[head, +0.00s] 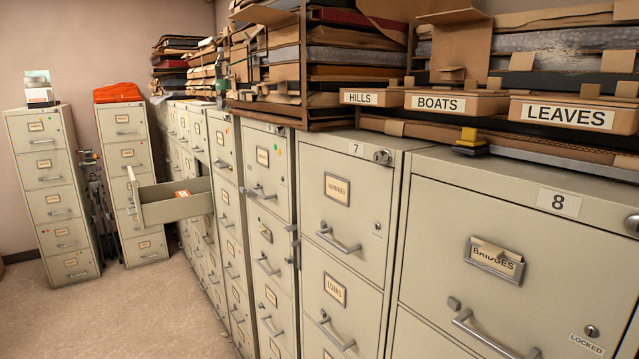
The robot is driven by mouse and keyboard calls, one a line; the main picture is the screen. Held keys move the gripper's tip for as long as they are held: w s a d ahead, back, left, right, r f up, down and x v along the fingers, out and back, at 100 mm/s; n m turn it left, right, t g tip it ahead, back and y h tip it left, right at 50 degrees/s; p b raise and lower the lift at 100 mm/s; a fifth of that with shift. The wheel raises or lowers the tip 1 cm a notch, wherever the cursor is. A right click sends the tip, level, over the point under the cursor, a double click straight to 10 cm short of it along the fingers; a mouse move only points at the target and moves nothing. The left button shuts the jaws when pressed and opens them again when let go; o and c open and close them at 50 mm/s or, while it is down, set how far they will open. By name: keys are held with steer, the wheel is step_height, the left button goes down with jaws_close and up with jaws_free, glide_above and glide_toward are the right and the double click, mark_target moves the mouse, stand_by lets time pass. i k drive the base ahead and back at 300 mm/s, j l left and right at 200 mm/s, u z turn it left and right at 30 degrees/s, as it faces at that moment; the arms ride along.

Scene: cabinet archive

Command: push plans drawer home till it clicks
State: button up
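One drawer (175,209) is pulled far out of the long cabinet row, at mid-distance left of centre. It is the only drawer seen standing open. Its front panel (136,196) is at the left end, and a handle shows at its outer edge. The label on that panel cannot be read from here, so I cannot tell if it is the plans drawer. A small orange and white item (183,193) is inside the drawer. My gripper is not in view.
The cabinet row lines the right side; the nearest drawer is labelled BRIDGES (495,260). Two separate cabinets (52,195) (127,150) stand at the left, with a dark stand (95,195) between them. Open carpet (130,310) lies at lower left.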

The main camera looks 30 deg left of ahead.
mark_target(156, 205)
steer(key=j+u, duration=0.65)
steer(key=u, duration=0.15)
steer(key=i+j+u, duration=0.15)
steer(key=j+u, duration=0.15)
steer(key=i+j+u, duration=0.35)
steer(key=j, duration=0.2)
steer(key=i+j+u, duration=0.1)
steer(key=j, duration=0.2)
steer(key=i+j+u, duration=0.15)
steer(key=i+j, duration=0.5)
steer(key=j, duration=0.15)
steer(key=i+j, duration=0.45)
steer(key=j, duration=0.2)
steer(key=i+j, duration=0.2)
steer(key=i, duration=0.25)
steer(key=i+j, duration=0.15)
steer(key=i, duration=0.35)
steer(key=i+j+z, duration=0.1)
steer(key=i, duration=0.35)
steer(key=i+j, duration=0.3)
steer(key=i, duration=0.15)
steer(key=k+j+z, duration=0.1)
steer(key=z, duration=0.15)
